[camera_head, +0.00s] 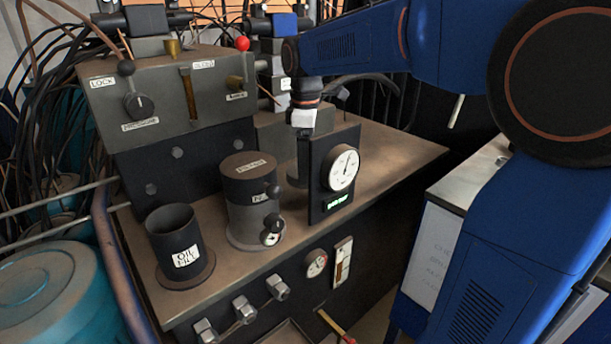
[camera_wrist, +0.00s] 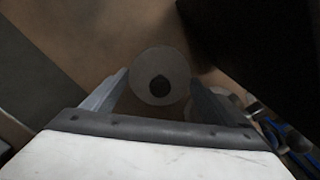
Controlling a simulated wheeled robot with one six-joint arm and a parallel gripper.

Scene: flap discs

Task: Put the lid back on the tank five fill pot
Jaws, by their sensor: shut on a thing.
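In the head view, my gripper (camera_head: 303,128) points down behind the gauge panel, its fingertips hidden or too small to make out. In the wrist view, my gripper (camera_wrist: 158,92) has one finger on each side of a pale round piece with a dark round centre (camera_wrist: 159,88), and is shut on it. I cannot tell whether this is the lid. An open-topped dark pot (camera_head: 174,232) with a white label, seemingly "OIL FILL", stands front left on the bench. A second pot (camera_head: 252,215) beside it has a dark labelled cap (camera_head: 249,168); its label is too small to read.
A control box (camera_head: 165,90) with levers and a red knob is behind the pots. Bare bench top (camera_head: 385,150) lies right of the gauge. Cables crowd the left.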

